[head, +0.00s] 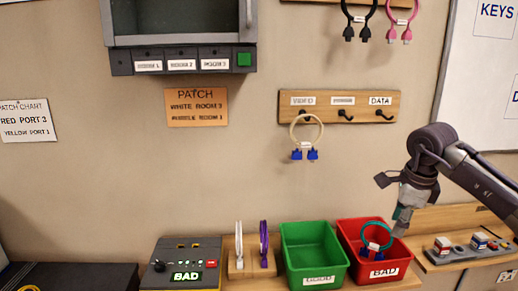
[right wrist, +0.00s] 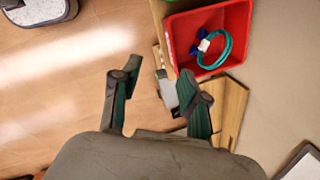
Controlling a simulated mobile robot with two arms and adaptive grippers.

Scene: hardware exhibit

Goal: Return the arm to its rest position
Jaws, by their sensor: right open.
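My right arm (head: 455,165) reaches in from the right in the head view. Its gripper (head: 400,217) points down in front of the red bin's right side. In the right wrist view the gripper's (right wrist: 159,82) two fingers stand apart with nothing between them. The red bin (head: 401,273) is labelled BAD and holds a coiled teal cable (head: 364,238) with blue plugs. The bin (right wrist: 245,40) and cable (right wrist: 229,48) also show in the right wrist view, beyond the fingers. My left gripper is not in view.
A green bin (head: 318,263) stands left of the red one. A tester (head: 183,265) reading BAD and a wooden holder (head: 236,270) with white and purple cables stand further left. A peg rail (head: 355,103) holds a cream cable (head: 297,138).

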